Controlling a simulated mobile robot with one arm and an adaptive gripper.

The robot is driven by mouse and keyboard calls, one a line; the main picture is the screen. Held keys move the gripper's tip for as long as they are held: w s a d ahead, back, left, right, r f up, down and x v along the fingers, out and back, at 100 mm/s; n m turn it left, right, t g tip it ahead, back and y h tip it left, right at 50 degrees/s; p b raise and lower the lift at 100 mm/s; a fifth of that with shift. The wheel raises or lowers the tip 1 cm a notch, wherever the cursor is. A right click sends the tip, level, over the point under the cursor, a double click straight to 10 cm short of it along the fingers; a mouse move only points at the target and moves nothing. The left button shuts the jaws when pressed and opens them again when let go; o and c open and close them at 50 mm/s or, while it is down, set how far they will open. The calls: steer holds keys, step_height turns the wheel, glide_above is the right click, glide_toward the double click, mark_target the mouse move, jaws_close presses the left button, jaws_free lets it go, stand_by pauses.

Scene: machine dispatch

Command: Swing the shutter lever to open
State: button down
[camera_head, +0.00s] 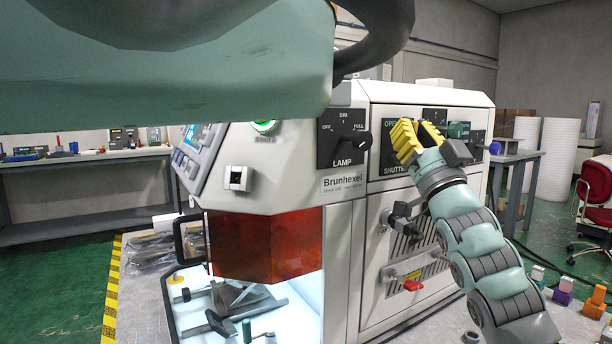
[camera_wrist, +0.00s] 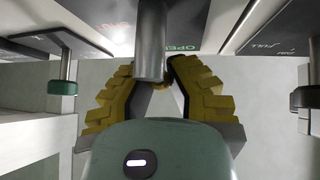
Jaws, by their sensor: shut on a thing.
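The shutter panel (camera_head: 388,150) is a black plate on the machine's front, marked OPEN in green and SHUTTER below. My gripper (camera_head: 418,135) has yellow ribbed fingers and is up against this panel, covering its right part. The shutter lever is hidden behind the fingers in the head view. In the wrist view my gripper (camera_wrist: 165,82) is closed around the end of a grey rod, which looks like the shutter lever (camera_wrist: 150,40). The green OPEN lettering shows just beside the rod. The lever's exact angle cannot be told.
The lamp knob (camera_head: 357,141) sits close to the left of my gripper. A dark green knob (camera_head: 458,130) is close on the right. Below are a black handle (camera_head: 399,217) and a red valve handle (camera_head: 413,285). An orange guard (camera_head: 266,246) covers the lit work bay.

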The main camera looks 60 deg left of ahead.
steer(key=shift+s+n+g+y, duration=0.3)
steer(key=shift+n+g+y, duration=0.1)
steer(key=shift+n+g, duration=0.9)
steer(key=shift+n, duration=0.1)
steer(key=c, duration=0.9)
jaws_free()
steer(key=shift+a, duration=0.1)
steer(key=s+d, duration=0.3)
steer(key=d, duration=0.9)
steer(key=shift+d+f, duration=0.3)
steer(key=shift+f, duration=0.1)
steer(key=shift+w+r, duration=0.1)
